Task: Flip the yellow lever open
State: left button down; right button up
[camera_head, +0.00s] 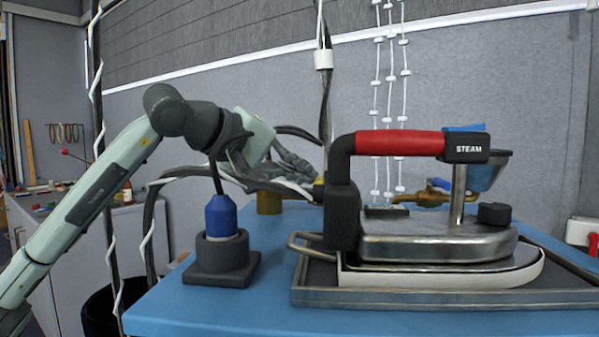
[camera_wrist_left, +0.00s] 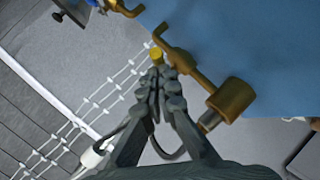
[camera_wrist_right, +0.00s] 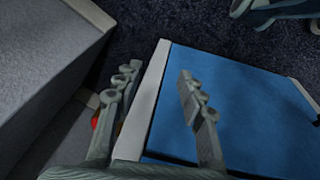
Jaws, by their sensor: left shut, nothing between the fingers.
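The tip of the yellow lever (camera_wrist_left: 156,54) shows in the left wrist view, just beyond my left fingertips and close to them. I cannot tell whether they touch. In the head view a small yellow spot (camera_head: 319,181) shows beside the iron's handle; the iron hides most of what is behind it. Brass piping (camera_wrist_left: 190,66) runs beside the yellow tip, with a brass cylinder (camera_wrist_left: 232,98) at its near end. My left gripper (camera_head: 312,178) is shut and empty, behind the iron's left end. My right gripper (camera_wrist_right: 158,82) is open and empty, at the blue table's edge.
A steam iron (camera_head: 440,240) with a red handle stands on a tray (camera_head: 400,297) in front of the piping. A blue-topped bottle (camera_head: 221,216) stands in a dark holder at the left. A blue lever (camera_head: 440,184) shows behind the iron. The front left table (camera_head: 200,315) is clear.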

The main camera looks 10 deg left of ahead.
pick_arm(q)
jog(key=shift+d, duration=0.2)
pick_arm(e)
jog(key=shift+w+r, duration=0.25)
jog(key=shift+r, duration=0.1)
pick_arm(q)
jog(key=shift+d, duration=0.2)
jog(key=shift+s+d, duration=0.1)
jog(key=shift+d, duration=0.05)
jog(key=shift+d+b, duration=0.75)
jog(key=shift+d, duration=0.55)
jog(key=shift+w+d+b, duration=0.3)
jog(key=shift+w+d, duration=0.05)
jog(key=shift+d, duration=0.5)
pick_arm(e)
jog(key=r, duration=0.4)
jog(key=shift+w+d+r, duration=0.2)
jog(key=shift+d, duration=0.05)
pick_arm(q)
jog(key=shift+w, duration=0.1)
pick_arm(e)
jog(key=shift+r, duration=0.1)
jog(key=shift+s+a, duration=0.1)
